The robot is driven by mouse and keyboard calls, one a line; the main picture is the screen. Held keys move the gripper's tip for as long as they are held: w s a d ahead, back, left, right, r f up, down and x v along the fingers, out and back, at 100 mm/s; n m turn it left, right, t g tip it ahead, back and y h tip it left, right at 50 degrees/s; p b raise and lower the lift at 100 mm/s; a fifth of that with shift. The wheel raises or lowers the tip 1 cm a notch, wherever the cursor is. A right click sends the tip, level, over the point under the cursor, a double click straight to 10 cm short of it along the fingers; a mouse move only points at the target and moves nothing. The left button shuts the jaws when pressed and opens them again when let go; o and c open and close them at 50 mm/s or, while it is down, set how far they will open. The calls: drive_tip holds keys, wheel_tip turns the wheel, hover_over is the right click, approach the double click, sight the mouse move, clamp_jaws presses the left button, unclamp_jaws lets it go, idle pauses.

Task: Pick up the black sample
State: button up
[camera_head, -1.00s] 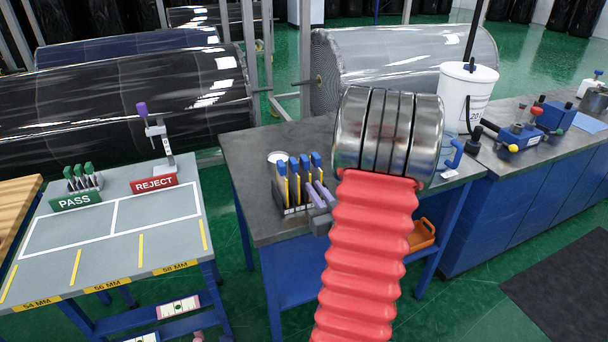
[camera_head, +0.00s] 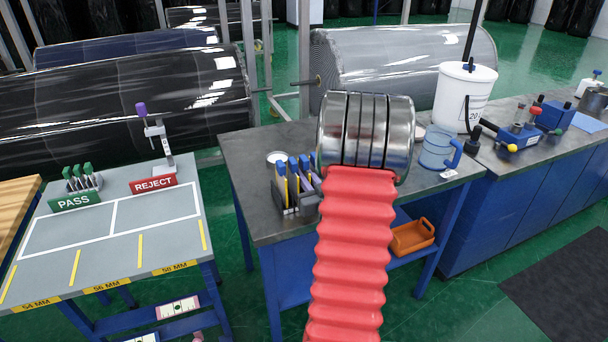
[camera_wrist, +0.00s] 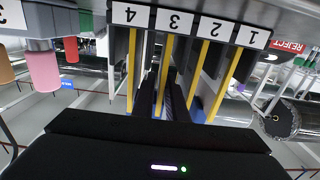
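A grey rack (camera_head: 291,208) holds several upright pieces with blue tops and yellow edges on the middle table. It shows upside down in the wrist view, with slot labels 1 to 4 (camera_wrist: 191,25) and yellow strips between dark panels. I cannot tell which piece is the black sample. My gripper (camera_wrist: 165,92) reaches in among the strips around slot 3. Its dark fingers blend with the dark panels, so its opening and any contact are unclear.
A blue jug (camera_head: 437,150), white bucket (camera_head: 466,97) and orange tray (camera_head: 412,237) are to the right. The left table has a PASS holder (camera_head: 76,199), a REJECT sign (camera_head: 153,184) and marked free surface.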

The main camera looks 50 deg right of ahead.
sight(304, 157)
drive_tip(key=shift+w+d, duration=0.3)
drive_tip(key=shift+w, duration=0.15)
clamp_jaws()
idle(0.5)
drive_tip(key=shift+r, duration=5)
